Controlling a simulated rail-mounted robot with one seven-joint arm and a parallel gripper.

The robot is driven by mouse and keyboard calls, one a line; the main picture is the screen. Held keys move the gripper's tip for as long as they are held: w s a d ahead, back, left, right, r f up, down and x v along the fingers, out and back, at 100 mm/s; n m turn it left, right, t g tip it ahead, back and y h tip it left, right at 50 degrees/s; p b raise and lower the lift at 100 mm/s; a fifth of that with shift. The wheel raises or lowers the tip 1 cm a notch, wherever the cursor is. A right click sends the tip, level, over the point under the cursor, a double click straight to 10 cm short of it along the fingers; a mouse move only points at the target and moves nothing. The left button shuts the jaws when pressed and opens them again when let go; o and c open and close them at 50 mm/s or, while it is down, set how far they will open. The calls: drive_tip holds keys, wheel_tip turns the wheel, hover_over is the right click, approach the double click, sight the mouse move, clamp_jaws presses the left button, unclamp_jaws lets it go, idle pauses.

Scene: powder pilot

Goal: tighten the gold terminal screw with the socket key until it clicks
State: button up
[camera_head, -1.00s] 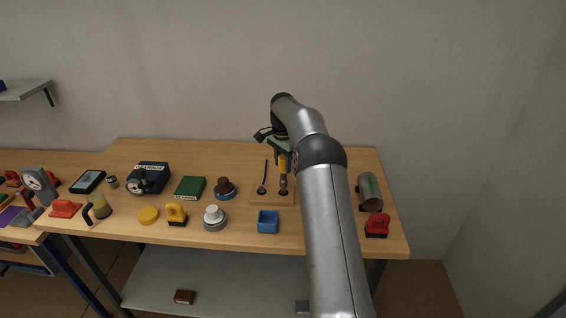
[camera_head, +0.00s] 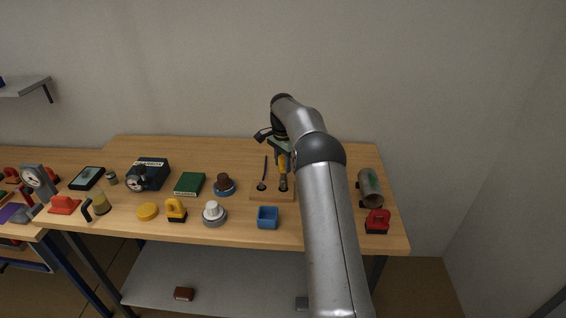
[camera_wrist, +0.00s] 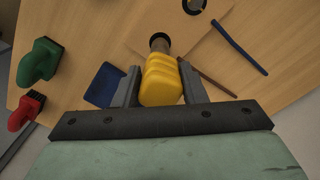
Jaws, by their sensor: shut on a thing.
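My gripper (camera_wrist: 158,88) is shut on the yellow handle (camera_wrist: 162,78) of a tool, which I take to be the socket key. The yellow handle also shows in the head view (camera_head: 283,163), below my wrist. The handle points down, and its dark lower end (camera_wrist: 159,42) is over a wooden board (camera_head: 258,197) on the table. I cannot tell whether this end is seated in or on anything. A dark rod (camera_head: 265,172) stands on the same board to the left. I cannot make out the gold terminal screw.
A blue bin (camera_head: 268,218) is in front of the board. A grey cylinder (camera_head: 370,188) and a red object (camera_head: 377,221) stand at the right. A blue-based brown knob (camera_head: 224,184), a white knob (camera_head: 212,213) and a green box (camera_head: 189,184) are to the left.

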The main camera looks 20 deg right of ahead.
drive_tip(key=shift+f, duration=0.5)
drive_tip(key=o, duration=1.3)
drive_tip(key=shift+c, duration=0.2)
